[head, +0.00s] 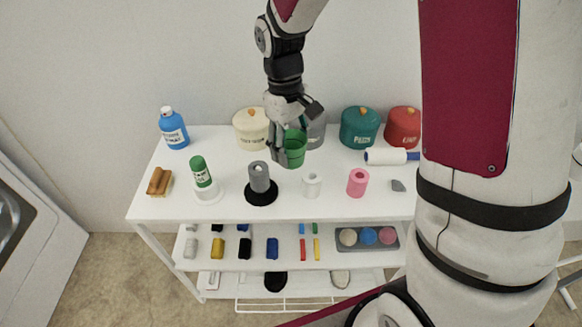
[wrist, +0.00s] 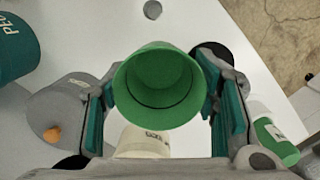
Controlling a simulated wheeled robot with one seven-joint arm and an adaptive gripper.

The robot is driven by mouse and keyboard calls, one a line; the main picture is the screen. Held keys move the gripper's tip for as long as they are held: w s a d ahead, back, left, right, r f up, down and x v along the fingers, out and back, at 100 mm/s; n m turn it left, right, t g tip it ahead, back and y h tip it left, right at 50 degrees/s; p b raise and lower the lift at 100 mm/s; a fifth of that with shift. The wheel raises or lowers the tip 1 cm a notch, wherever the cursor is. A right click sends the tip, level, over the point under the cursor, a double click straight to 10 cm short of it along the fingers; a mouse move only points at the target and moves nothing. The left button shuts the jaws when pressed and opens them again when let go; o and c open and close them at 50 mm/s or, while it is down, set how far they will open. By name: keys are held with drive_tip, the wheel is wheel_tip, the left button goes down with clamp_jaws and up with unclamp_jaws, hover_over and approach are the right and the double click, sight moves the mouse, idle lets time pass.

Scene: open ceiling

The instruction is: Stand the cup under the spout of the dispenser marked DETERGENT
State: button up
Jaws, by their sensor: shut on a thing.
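A green cup (head: 294,149) is held in my gripper (head: 285,146) over the back middle of the white table. The wrist view looks into its open mouth (wrist: 160,82), with one finger on each side. My gripper (wrist: 160,100) is shut on the cup. I cannot tell how far its base is from the tabletop. No label that I can read says DETERGENT, and I make out no clear spout. A blue labelled bottle (head: 173,129) stands at the back left. A green labelled bottle (head: 201,172) on a white base (head: 208,196) stands front left.
Canisters line the back: cream (head: 251,129), grey (head: 317,132) partly hidden by my gripper, teal (head: 360,128), red (head: 403,128). A grey roll on a black base (head: 261,195), a white roll (head: 311,185), a pink roll (head: 357,182), a brush (head: 159,181) and a lint roller (head: 386,157) surround.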

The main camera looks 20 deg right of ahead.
drive_tip(key=shift+f+b, duration=0.75)
drive_tip(key=shift+f, duration=2.6)
drive_tip(key=shift+f, duration=0.15)
drive_tip(key=o, duration=0.7)
drive_tip(key=r+p, duration=0.1)
drive_tip(key=r, duration=0.3)
drive_tip(key=w+r+p, duration=0.1)
drive_tip(key=r, duration=0.3)
drive_tip(key=r+p, duration=0.1)
drive_tip(key=r, duration=0.3)
drive_tip(key=shift+w+a+r, duration=0.15)
drive_tip(key=shift+a, duration=0.15)
